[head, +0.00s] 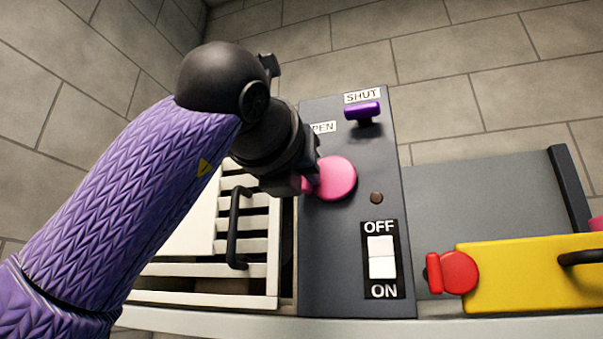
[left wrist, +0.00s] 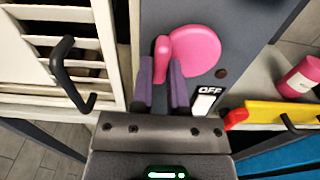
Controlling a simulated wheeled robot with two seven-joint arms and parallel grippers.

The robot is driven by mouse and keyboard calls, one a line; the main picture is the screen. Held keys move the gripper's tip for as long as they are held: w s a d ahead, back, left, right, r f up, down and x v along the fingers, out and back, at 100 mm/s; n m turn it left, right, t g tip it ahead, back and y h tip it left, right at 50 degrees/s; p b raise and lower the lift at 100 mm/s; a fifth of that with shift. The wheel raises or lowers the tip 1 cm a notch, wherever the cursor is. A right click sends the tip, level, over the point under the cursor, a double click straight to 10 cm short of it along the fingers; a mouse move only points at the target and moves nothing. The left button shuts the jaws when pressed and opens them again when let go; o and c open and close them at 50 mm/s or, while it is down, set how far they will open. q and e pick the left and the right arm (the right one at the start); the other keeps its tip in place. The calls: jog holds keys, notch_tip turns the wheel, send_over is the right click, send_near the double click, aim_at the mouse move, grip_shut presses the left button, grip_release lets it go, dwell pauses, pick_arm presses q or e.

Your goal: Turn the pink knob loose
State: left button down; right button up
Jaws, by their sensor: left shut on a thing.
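The pink knob (head: 337,178) is on the dark grey panel (head: 340,250), left of a small brown round spot. It has a round disc and a narrow grip bar. My left gripper (head: 305,172) reaches it from the left, and its arm hides part of the knob. In the left wrist view the pink knob (left wrist: 193,50) is just beyond the fingers, and its grip bar (left wrist: 161,60) lies between the two purple fingertips (left wrist: 160,70). The left gripper is shut on this bar. My right gripper is in neither view.
A purple lever (head: 364,113) sits by the SHUT label, above the knob. An OFF/ON switch (head: 382,258) is below. A white slatted door (head: 255,240) with a black handle is at left. A yellow block (head: 520,272) with a red knob (head: 456,272) is at right.

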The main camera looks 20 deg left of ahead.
pick_arm(q)
jog(key=shift+f, duration=0.1)
jog(key=c, duration=0.6)
grip_release()
jog(key=s+b, duration=0.1)
jog(key=s, duration=0.4)
jog(key=s+b, duration=0.2)
jog(key=s, duration=0.3)
jog(key=shift+a, duration=0.2)
jog(key=shift+w, duration=0.1)
